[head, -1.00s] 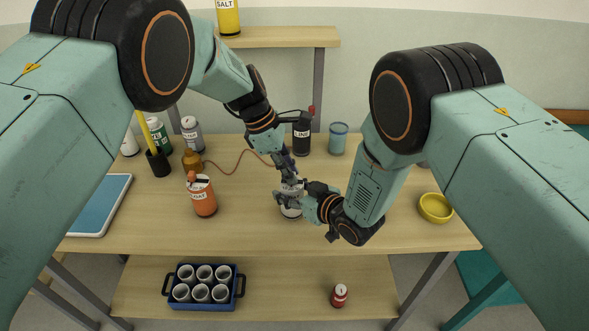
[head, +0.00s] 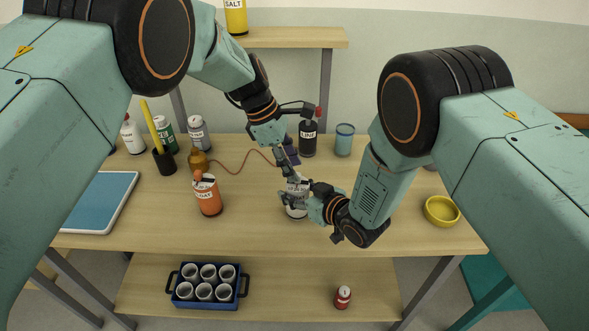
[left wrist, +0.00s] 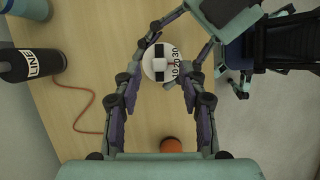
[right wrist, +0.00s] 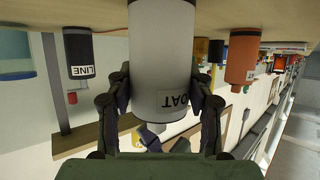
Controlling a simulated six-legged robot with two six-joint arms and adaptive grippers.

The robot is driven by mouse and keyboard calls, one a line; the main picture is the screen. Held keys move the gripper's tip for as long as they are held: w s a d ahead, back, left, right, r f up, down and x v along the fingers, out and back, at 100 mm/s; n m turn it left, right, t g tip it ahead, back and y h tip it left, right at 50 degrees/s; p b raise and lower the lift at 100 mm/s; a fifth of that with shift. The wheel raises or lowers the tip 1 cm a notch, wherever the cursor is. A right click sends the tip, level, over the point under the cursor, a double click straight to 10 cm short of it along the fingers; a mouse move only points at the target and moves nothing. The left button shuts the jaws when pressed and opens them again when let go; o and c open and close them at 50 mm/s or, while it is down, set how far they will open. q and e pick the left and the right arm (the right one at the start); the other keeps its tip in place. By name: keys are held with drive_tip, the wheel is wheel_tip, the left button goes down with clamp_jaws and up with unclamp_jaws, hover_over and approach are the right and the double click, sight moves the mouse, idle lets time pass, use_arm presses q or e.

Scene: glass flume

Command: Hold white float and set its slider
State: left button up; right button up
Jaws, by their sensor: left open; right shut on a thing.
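The white float (head: 296,207) stands upright on the table, its label facing the front. In the right wrist view the float (right wrist: 160,60) fills the space between the fingers of my right gripper (right wrist: 160,108), which is shut around its body. My left gripper (head: 287,165) is open and points down just above the float. In the left wrist view its fingers (left wrist: 160,95) are spread, with the float's round top (left wrist: 160,48) beyond them. This top carries a 10, 20, 30 scale and a dark slot with a pale slider (left wrist: 160,65) around its middle. Contact with the slider is not visible.
An orange float (head: 207,195) stands left of the white one. A black LINE bottle (head: 308,138) and a blue cup (head: 344,140) stand behind. A red cord (head: 240,158) crosses the table. A yellow bowl (head: 441,211) is at right. The front middle is clear.

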use_arm(q)
drive_tip(key=v, duration=0.9)
drive_tip(key=shift+a+r, duration=0.15)
drive_tip(key=shift+r, duration=0.25)
use_arm(e)
drive_tip(key=o, duration=1.3)
drive_tip(key=shift+o, duration=0.2)
drive_tip(key=shift+s, duration=0.1)
drive_tip(key=v, duration=1.2)
drive_tip(key=x, duration=1.2)
use_arm(q)
drive_tip(key=shift+x, duration=1.15)
